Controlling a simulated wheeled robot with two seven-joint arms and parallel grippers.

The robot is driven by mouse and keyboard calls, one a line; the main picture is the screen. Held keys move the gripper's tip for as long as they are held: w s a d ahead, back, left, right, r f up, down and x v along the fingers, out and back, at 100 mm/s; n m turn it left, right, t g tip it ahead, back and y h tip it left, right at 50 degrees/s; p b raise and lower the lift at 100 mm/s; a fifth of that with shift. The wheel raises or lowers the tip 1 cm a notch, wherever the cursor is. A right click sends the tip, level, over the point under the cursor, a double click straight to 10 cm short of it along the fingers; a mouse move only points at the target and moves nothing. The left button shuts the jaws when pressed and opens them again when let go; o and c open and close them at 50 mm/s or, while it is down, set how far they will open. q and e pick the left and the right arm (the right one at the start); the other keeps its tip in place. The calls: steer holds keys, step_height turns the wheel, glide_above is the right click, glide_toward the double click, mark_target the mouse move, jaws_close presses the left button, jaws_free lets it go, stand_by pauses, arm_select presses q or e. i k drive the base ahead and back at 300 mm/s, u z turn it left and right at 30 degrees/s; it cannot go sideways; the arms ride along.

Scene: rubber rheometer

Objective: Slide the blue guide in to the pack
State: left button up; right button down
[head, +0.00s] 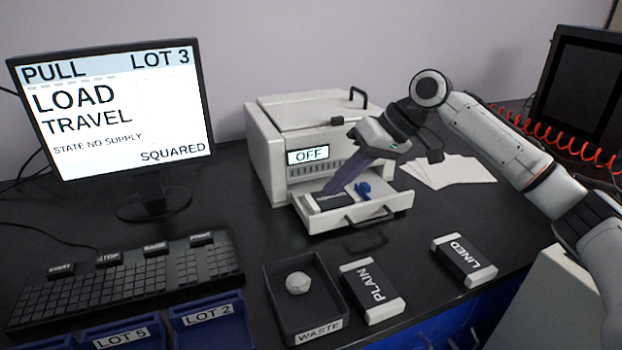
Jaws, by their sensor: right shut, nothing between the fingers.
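The blue guide (363,188) is a small blue piece in the open drawer (401,201) of the white machine. The pack (331,201), dark with pale ends, lies in the same drawer to the left of the guide. Whether guide and pack touch is hard to tell. My right gripper (334,189) reaches down into the drawer from the upper right, its fingers shut and empty. Its tips are by the pack, just left of the guide, and hide part of the pack. My left gripper is out of view.
The machine (270,150) displays OFF. Packs marked PLAIN (373,290) and LINED (463,260) lie in front, beside a black WASTE tray (270,297) holding a crumpled ball (298,283). A monitor (115,110) and keyboard (130,280) stand left. Paper sheets (455,172) lie right.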

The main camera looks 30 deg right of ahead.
mark_target(364, 188)
steer(key=u, duration=1)
steer(key=k, duration=0.95)
steer(key=z, duration=1.25)
steer(key=i, duration=1)
